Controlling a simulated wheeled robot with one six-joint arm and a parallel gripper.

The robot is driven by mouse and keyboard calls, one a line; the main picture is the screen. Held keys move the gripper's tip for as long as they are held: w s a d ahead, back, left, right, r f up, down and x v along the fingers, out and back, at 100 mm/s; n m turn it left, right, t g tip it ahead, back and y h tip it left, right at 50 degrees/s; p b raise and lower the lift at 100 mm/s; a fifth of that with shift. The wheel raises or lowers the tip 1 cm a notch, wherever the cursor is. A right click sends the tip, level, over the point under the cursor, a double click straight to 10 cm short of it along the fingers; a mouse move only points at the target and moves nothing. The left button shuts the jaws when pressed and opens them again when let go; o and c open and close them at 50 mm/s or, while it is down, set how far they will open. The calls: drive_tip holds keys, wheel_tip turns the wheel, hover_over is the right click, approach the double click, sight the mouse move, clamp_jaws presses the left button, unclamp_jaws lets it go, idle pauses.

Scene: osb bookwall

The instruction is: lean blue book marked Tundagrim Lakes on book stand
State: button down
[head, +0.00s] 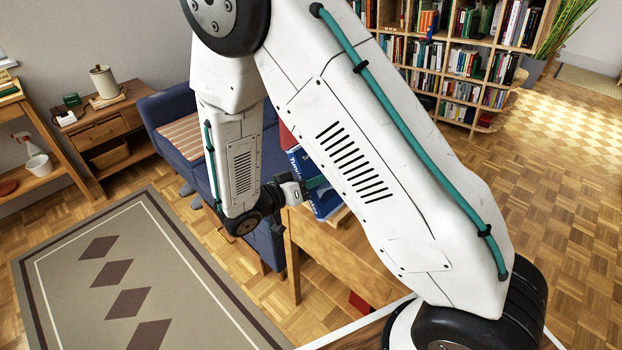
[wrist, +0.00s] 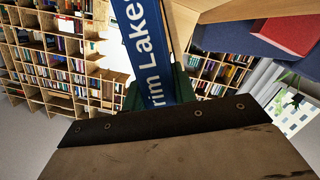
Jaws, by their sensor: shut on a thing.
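The blue book marked Tundagrim Lakes (head: 325,203) shows in the head view beside my forearm, above or at the wooden table; my arm hides much of it. Its blue spine, with white letters reading "rim Lake", fills the upper middle of the wrist view (wrist: 146,40). My gripper (head: 303,189) is shut on this book, with dark green fingers (wrist: 160,92) on either side of the spine in the wrist view. I cannot make out the book stand for sure; a pale wooden piece (wrist: 245,9) shows at the wrist view's top right.
A wooden table (head: 335,252) stands below the book, partly behind my arm. A blue sofa (head: 170,120) is behind it. A side table (head: 105,128) and a grey rug (head: 125,270) are at left. A full bookcase (head: 455,60) stands at the back. The parquet at right is clear.

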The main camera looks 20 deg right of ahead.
drive_tip(key=shift+s+d+f, duration=0.1)
drive_tip(key=shift+s+f, duration=0.15)
drive_tip(key=shift+f, duration=0.15)
drive_tip(key=c, duration=1)
unclamp_jaws()
drive_tip(key=shift+c, duration=0.2)
drive_tip(key=shift+s+d+r, duration=0.1)
drive_tip(key=shift+s+r, duration=0.1)
drive_tip(key=shift+s, duration=0.15)
drive_tip(key=s+f+v, duration=0.1)
drive_tip(key=v, duration=0.8)
drive_tip(key=shift+s+a+f, duration=0.2)
drive_tip(key=shift+a, duration=0.1)
